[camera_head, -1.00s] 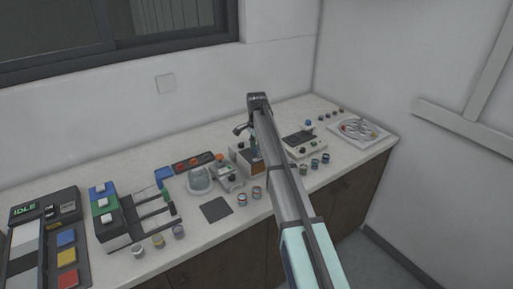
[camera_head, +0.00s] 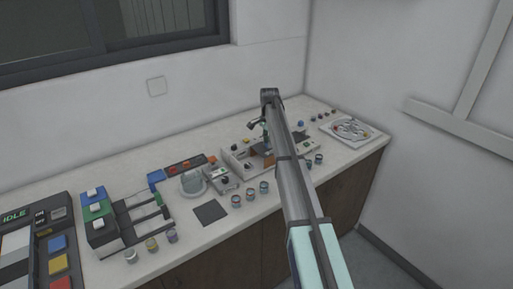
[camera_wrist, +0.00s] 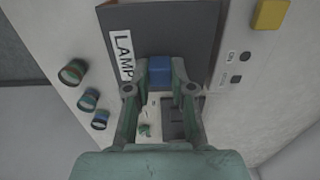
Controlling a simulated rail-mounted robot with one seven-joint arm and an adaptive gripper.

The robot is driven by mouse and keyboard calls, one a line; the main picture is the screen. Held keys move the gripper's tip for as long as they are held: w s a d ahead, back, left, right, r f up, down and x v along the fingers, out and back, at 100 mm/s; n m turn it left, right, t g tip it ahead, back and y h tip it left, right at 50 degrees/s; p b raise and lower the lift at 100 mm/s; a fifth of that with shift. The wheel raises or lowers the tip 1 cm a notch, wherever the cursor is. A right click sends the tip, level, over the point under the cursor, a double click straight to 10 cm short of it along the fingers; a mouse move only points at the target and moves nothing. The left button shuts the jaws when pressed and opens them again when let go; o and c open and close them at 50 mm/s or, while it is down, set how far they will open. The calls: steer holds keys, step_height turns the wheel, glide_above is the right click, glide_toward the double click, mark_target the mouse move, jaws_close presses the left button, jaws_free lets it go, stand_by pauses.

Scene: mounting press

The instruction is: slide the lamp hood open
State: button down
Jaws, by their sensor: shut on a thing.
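The lamp hood (camera_wrist: 185,35) is a dark panel with a white LAMP label (camera_wrist: 124,55) in the wrist view. A blue handle (camera_wrist: 159,70) stands at its edge. My gripper (camera_wrist: 160,68) is shut on this handle, one finger on each side. Below the handle, between the fingers, a pale surface with a small green item (camera_wrist: 146,130) and a dark recess (camera_wrist: 178,112) shows. In the head view, my arm comes down over the lamp unit (camera_head: 236,160) and hides part of it; the finger contact is not clear there.
Several small cans (camera_head: 264,187) stand along the front of the unit, three also left in the wrist view (camera_wrist: 73,72). A glass-domed device (camera_head: 192,182) and dark mat (camera_head: 210,212) lie left. A cable tray (camera_head: 352,130) is at the far right. A yellow block (camera_wrist: 270,13) is close by.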

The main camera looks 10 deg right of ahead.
steer(key=shift+w+d, duration=0.25)
steer(key=shift+d, duration=0.3)
steer(key=c, duration=1)
jaws_free()
steer(key=shift+d, duration=0.2)
steer(key=shift+a, duration=0.1)
step_height(320, 180, up, 12)
